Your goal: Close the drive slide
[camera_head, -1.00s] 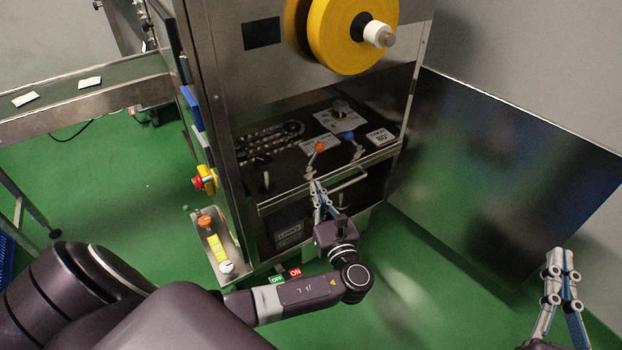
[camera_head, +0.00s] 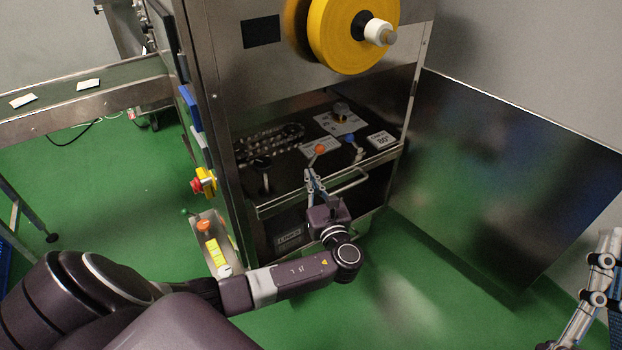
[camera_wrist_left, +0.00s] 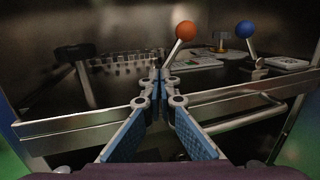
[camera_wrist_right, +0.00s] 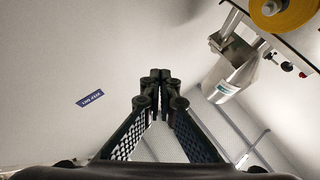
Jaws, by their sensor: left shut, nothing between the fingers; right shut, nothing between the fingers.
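The drive slide, which I take to be the metal-edged shelf in the machine, has a front rail (camera_head: 277,207) and a bar handle (camera_head: 350,182). In the left wrist view the rail (camera_wrist_left: 80,132) and the handle (camera_wrist_left: 235,120) cross below the levers. How far it stands out is hard to judge. My left gripper (camera_head: 309,173) is shut and empty, its tips above the rail, left of the handle. In its wrist view the tips (camera_wrist_left: 158,80) point below the orange-knobbed lever (camera_wrist_left: 185,32). My right gripper (camera_head: 607,242) is shut and empty, far from the machine.
The shelf carries a blue-knobbed lever (camera_head: 350,140), a black-knobbed lever (camera_head: 262,161) and a chain (camera_head: 280,138). A yellow reel (camera_head: 345,35) hangs above. A red stop button (camera_head: 197,185) and a control box (camera_head: 213,243) are on the left. A dark panel (camera_head: 500,180) stands right.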

